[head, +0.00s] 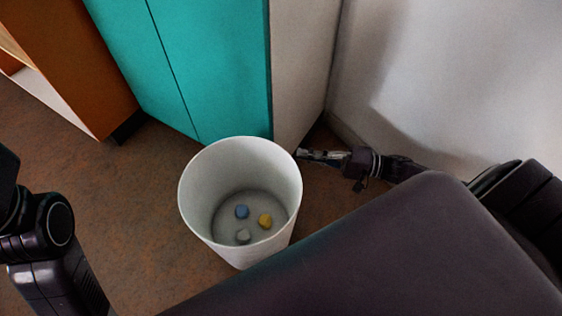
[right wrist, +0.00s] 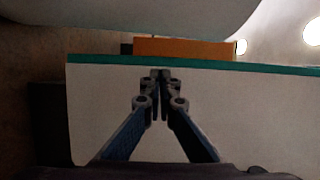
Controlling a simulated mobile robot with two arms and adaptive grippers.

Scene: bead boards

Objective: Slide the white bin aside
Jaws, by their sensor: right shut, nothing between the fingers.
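The white bin (head: 201,192) stands upright on the floor in the middle of the head view, open at the top. Inside it lie a blue lump (head: 242,212), a yellow lump (head: 265,221) and a grey lump (head: 243,236). My right gripper (head: 301,154) reaches in from the right, shut and empty, its tips beside the bin's right rim. I cannot tell whether they touch it. In the right wrist view the shut fingertips (right wrist: 160,75) point toward the bin's pale curved wall (right wrist: 150,15) at the top. My left arm shows at the left, but its gripper is out of view.
A teal cabinet (head: 205,65) with a pale side panel (head: 300,60) stands close behind the bin. An orange-brown cabinet (head: 75,60) is at the upper left. A pale wall (head: 450,70) is at the right. The brown floor (head: 140,205) left of the bin is clear.

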